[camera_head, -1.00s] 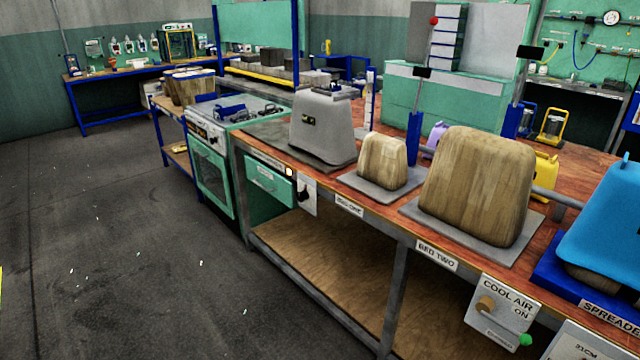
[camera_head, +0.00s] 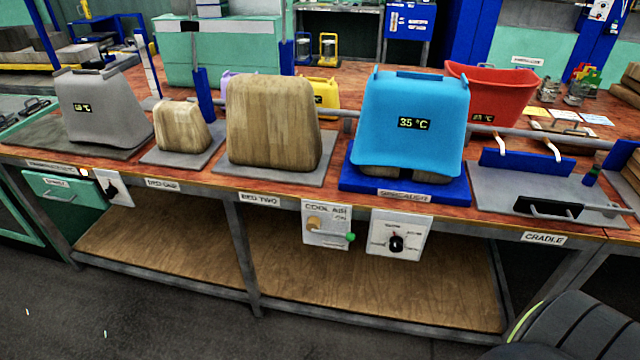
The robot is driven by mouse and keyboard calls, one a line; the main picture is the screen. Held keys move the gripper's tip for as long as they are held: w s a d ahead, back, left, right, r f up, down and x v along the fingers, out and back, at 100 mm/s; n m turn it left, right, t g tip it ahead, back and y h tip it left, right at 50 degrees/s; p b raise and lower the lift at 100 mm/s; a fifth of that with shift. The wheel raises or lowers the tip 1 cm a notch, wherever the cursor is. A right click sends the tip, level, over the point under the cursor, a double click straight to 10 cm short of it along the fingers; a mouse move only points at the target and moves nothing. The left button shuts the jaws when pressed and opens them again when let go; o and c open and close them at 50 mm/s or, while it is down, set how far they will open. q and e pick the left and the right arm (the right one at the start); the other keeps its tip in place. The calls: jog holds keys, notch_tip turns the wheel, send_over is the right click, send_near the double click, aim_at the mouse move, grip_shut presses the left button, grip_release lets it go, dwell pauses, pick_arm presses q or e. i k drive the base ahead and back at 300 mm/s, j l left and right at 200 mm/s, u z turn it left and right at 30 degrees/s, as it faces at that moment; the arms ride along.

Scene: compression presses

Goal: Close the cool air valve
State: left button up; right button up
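The cool air panel (camera_head: 327,224) is a pale plate on the bench's front edge, below and to the right of the BED TWO label. It carries a tan round knob (camera_head: 314,223), the word ON at its upper right, and a green round button or light (camera_head: 350,237) at its lower right corner. The knob's exact setting is too small to read. Neither of my grippers shows in the head view. A dark rounded part at the lower right corner appears to be mine.
Right of the panel is another plate with a black dial (camera_head: 396,243). Above stand a blue mould reading 35 °C (camera_head: 415,105) on the spreader and a wooden block (camera_head: 270,120) on bed two. The cradle (camera_head: 540,190) is at right.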

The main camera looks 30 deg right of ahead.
aim_at(350, 237)
jog(key=z, duration=1.1)
